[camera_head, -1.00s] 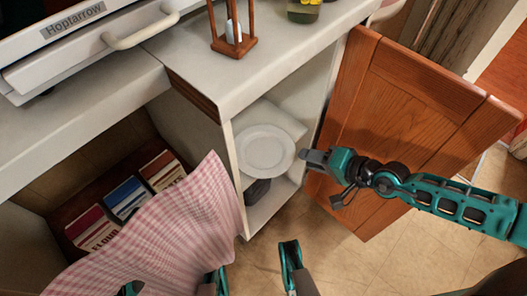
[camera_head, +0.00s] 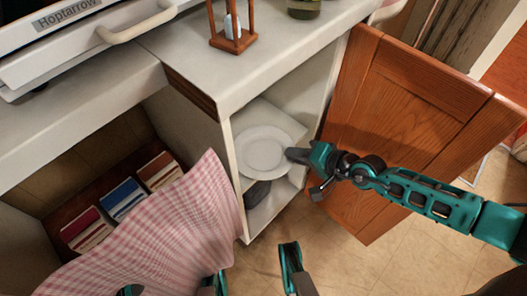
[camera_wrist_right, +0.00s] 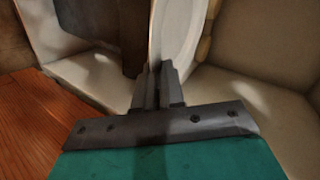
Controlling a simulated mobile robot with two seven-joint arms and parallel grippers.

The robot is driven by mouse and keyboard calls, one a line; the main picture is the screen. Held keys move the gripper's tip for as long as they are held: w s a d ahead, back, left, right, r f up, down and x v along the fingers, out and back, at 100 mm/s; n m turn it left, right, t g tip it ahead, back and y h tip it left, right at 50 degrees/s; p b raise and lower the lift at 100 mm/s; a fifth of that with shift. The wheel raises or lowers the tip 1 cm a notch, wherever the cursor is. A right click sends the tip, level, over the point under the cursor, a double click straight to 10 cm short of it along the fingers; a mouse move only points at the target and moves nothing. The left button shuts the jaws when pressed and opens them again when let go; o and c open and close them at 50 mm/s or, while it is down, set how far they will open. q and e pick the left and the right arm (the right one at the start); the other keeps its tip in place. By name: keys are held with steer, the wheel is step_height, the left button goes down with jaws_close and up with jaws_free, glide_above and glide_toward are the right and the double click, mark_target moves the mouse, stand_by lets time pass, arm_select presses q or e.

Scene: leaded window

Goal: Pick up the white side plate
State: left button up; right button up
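The white side plate (camera_head: 263,153) stands tilted inside the open cupboard, facing outward in the head view. In the right wrist view the plate (camera_wrist_right: 177,35) shows nearly edge-on. My right gripper (camera_head: 292,155) is at the plate's right rim. In the right wrist view its two fingers (camera_wrist_right: 159,80) are close together at the rim, which runs down to between their tips. I cannot tell whether they press on it. My left gripper is not clearly in view.
The wooden cupboard door (camera_head: 400,125) stands open beside my right arm. A dark object (camera_head: 258,192) lies below the plate. An hourglass (camera_head: 232,35) stands on the counter above. A pink checked cloth (camera_head: 165,235) hangs at the left, beside several boxes (camera_head: 122,198).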

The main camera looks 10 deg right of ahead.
jaws_close()
steer(key=shift+r, duration=0.1)
